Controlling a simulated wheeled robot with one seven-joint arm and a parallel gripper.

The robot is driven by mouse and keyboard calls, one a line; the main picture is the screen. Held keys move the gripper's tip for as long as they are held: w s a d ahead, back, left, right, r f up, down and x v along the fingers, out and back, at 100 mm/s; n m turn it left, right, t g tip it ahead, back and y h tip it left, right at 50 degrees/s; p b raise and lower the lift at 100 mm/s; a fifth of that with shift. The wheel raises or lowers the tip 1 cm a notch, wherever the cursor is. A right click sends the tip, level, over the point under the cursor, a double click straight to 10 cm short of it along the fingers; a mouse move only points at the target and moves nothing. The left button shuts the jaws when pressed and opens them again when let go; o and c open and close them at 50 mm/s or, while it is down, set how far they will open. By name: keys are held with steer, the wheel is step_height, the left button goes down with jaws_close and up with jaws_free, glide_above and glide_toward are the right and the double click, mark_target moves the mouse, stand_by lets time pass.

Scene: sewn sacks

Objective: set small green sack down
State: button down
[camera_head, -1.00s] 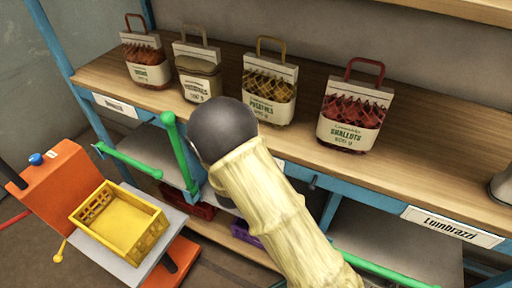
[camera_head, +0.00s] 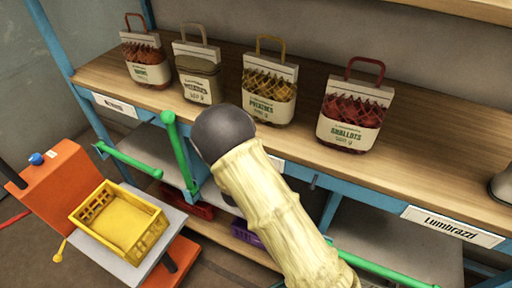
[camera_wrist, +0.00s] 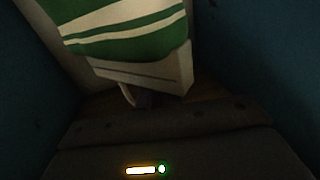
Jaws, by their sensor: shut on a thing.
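The small green sack (camera_wrist: 130,35), with green and white stripes and a pale top band, hangs at the top of the wrist view. Its pale handle runs to my gripper (camera_wrist: 146,98), which is shut on it. The sack appears tilted in this dark view. Whether its base touches anything is hidden. The head view shows only my arm, not the gripper or the green sack.
A wooden shelf (camera_head: 432,160) holds several upright handled bags, among them a shallots bag (camera_head: 350,125) and a yellow potatoes bag (camera_head: 268,95). Free shelf room lies right of the shallots bag. A yellow crate (camera_head: 120,220) sits on an orange cart (camera_head: 58,185) at left.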

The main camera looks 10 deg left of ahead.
steer(key=shift+w+d+f, duration=0.1)
steer(key=shift+w+f, duration=0.1)
steer(key=shift+f, duration=1.65)
steer(key=shift+f+b, duration=0.2)
steer(key=shift+b, duration=0.1)
steer(key=c, duration=1.6)
jaws_free()
steer(key=shift+r, duration=0.15)
steer(key=s, duration=0.4)
steer(key=s+a, duration=0.1)
steer(key=s, duration=0.3)
steer(key=s+a, duration=0.1)
steer(key=s, duration=0.3)
steer(key=shift+d, duration=0.1)
